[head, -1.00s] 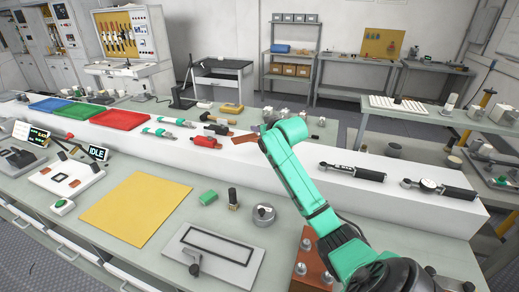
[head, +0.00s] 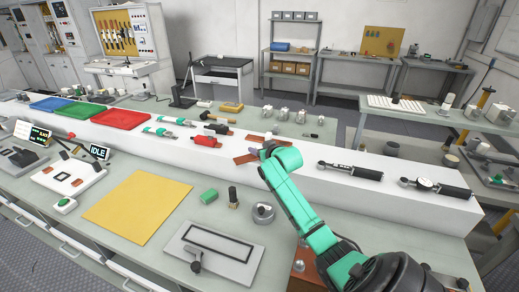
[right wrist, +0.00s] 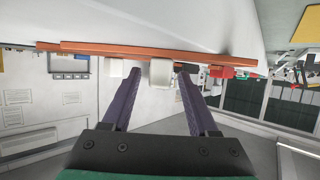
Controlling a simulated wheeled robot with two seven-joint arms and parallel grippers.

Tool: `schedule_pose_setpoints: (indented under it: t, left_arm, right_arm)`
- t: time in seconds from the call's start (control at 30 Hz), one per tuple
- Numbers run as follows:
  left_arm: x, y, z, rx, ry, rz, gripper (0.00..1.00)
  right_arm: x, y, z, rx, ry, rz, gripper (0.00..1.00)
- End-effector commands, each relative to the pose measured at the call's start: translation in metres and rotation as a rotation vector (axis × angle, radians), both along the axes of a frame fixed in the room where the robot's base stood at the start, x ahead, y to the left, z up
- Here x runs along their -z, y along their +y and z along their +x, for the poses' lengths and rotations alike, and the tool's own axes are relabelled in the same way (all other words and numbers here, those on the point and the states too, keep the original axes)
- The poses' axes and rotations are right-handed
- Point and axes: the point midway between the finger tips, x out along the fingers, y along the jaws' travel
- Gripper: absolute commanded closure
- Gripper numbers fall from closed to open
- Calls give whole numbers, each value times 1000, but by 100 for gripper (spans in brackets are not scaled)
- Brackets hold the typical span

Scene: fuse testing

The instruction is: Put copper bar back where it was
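A long copper-brown bar shows in the head view, its left part (head: 244,158) on the near edge of the white raised shelf. More brown shows just behind my right gripper (head: 254,148), which covers the middle. In the right wrist view the bar (right wrist: 140,50) runs across the picture just past the tips of my right gripper (right wrist: 158,70). The two purple fingers stand apart, and a white block shows between them. I cannot tell whether the tips touch the bar. My left gripper is in neither view.
Red tools (head: 206,141) lie on the white raised shelf (head: 330,185) left of the gripper, and torque wrenches (head: 350,171) lie to the right.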

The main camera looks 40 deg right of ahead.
Motion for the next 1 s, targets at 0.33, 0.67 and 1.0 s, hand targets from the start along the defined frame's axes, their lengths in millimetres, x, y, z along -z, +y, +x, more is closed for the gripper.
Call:
schedule_pose_setpoints:
  t: [0.33,0.67,1.0]
  left_arm:
    - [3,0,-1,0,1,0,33]
    - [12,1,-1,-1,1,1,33]
    - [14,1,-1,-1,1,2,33]
  right_arm:
    - [-8,6,-18,-1,-2,-1,40]
    - [-34,27,-83,-2,0,-1,40]
    - [-47,34,-106,0,0,1,40]
